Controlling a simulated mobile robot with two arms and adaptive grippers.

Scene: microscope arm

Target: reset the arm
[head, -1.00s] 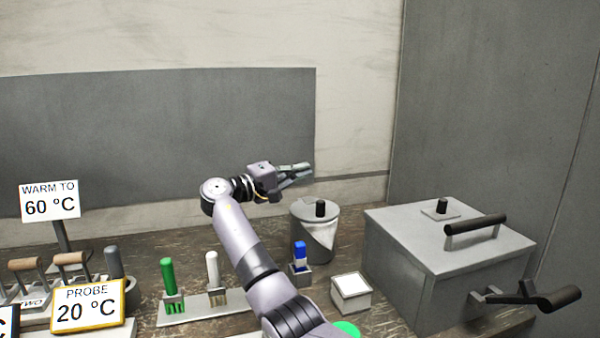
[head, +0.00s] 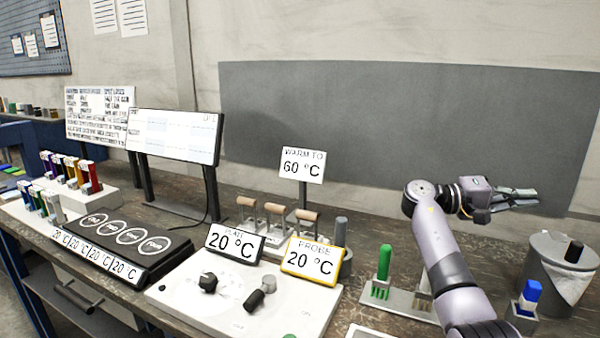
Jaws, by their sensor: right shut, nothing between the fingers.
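My right arm comes up from the bottom right of the head view. Its gripper (head: 516,196) is shut and empty, held in the air above the bench, in front of the grey wall panel and to the upper left of the grey lidded bin (head: 562,268). It touches nothing that I can see. My left gripper is not in view. No microscope can be made out in this view.
A white control panel (head: 203,306) with knobs and 20 °C displays stands at centre front. A black four-ring plate unit (head: 114,242) is to its left. A green-handled brush (head: 384,262) stands in a rack beside my right arm. A WARM TO 60 °C sign (head: 303,165) stands behind.

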